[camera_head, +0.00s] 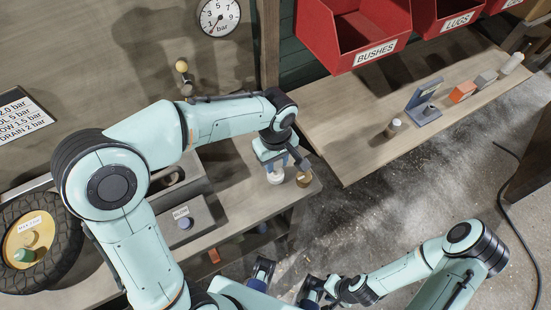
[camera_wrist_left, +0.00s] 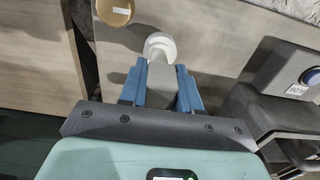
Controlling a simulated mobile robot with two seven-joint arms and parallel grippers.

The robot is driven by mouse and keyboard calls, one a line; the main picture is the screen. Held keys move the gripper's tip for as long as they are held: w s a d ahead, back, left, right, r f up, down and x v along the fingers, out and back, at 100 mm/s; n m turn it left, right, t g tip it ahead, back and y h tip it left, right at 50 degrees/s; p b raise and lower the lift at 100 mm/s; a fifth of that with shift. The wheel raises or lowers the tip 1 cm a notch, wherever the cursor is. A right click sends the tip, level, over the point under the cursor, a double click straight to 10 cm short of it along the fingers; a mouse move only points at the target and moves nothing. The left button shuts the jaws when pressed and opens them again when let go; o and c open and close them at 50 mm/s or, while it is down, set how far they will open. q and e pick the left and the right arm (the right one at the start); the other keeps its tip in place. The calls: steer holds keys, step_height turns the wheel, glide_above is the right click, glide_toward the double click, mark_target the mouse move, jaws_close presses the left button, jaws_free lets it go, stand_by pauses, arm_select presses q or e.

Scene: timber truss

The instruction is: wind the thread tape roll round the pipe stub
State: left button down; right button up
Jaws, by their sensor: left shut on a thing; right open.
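My left gripper (camera_head: 277,165) is shut on a grey piece (camera_wrist_left: 161,80) between its blue fingers, above the bench at its right end. A white round thing, which looks like the thread tape roll (camera_head: 276,178), is just beyond the fingertips. It also shows in the left wrist view (camera_wrist_left: 160,46). A short brown round piece (camera_head: 303,179) with a pale mark stands close beside it, apart from the fingers; it is partly cut off in the wrist view (camera_wrist_left: 115,11). I cannot tell for certain which piece is the pipe stub. My right gripper (camera_head: 309,288) is open, low in the head view, away from both.
A grey block with a blue button (camera_head: 185,223) sits on the bench left of the gripper. A wheel (camera_head: 14,238) is at far left. A shelf (camera_head: 365,140) with a small jar (camera_head: 393,127) and blocks lies right, below red bins (camera_head: 350,35).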

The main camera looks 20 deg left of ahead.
arm_select(q)
steer(key=shift+a, duration=0.1)
steer(key=shift+w+a+p, duration=0.55)
steer(key=shift+w+a, duration=0.5)
steer(key=shift+a, duration=0.25)
steer(key=shift+w+a, duration=0.3)
steer(key=shift+a, duration=0.1)
stand_by(0.4)
steer(key=shift+s+d, duration=0.1)
steer(key=shift+s+d+b, duration=0.45)
steer(key=shift+s+d, duration=0.55)
steer(key=shift+d, duration=0.3)
steer(key=shift+w, duration=0.1)
